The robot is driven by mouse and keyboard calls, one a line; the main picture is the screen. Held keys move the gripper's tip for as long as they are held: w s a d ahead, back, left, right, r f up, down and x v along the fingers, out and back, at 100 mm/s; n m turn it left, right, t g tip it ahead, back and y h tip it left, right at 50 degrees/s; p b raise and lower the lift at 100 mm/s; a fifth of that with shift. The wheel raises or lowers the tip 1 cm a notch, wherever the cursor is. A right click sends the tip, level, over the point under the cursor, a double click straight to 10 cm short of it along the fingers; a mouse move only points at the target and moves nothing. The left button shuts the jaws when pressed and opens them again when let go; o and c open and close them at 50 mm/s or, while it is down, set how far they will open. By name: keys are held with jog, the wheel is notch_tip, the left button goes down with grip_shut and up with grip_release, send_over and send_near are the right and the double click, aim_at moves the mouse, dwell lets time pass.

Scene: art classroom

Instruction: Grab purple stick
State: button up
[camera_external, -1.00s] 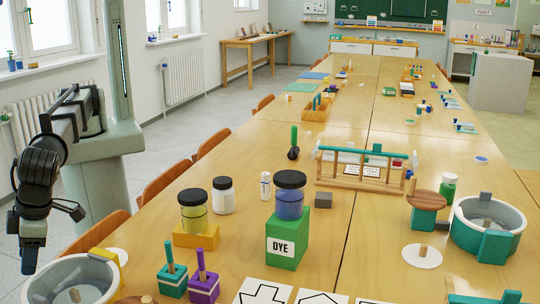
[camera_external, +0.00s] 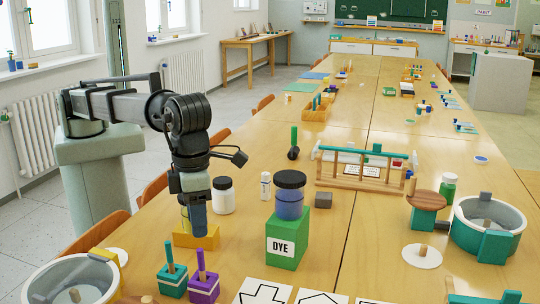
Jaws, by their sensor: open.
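The purple stick (camera_external: 201,264) stands upright in a purple block (camera_external: 204,288) with a white band, near the front of the table. A teal stick (camera_external: 170,255) in a teal block (camera_external: 172,281) stands just left of it. My gripper (camera_external: 199,228) points down above and slightly behind the purple stick, apart from it as far as I can see. It is open with nothing visible in it. It hides most of the yellow-green jar (camera_external: 184,222) behind it.
A green DYE block (camera_external: 288,243) with a blue jar (camera_external: 289,203) stands to the right. A grey tub (camera_external: 72,282) is at front left.

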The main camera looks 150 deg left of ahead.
aim_at(202, 264)
notch_tip(202, 264, down, 11)
jog(key=shift+w+f, duration=0.15)
dwell(0.5)
jog(key=shift+c, duration=0.4)
grip_shut()
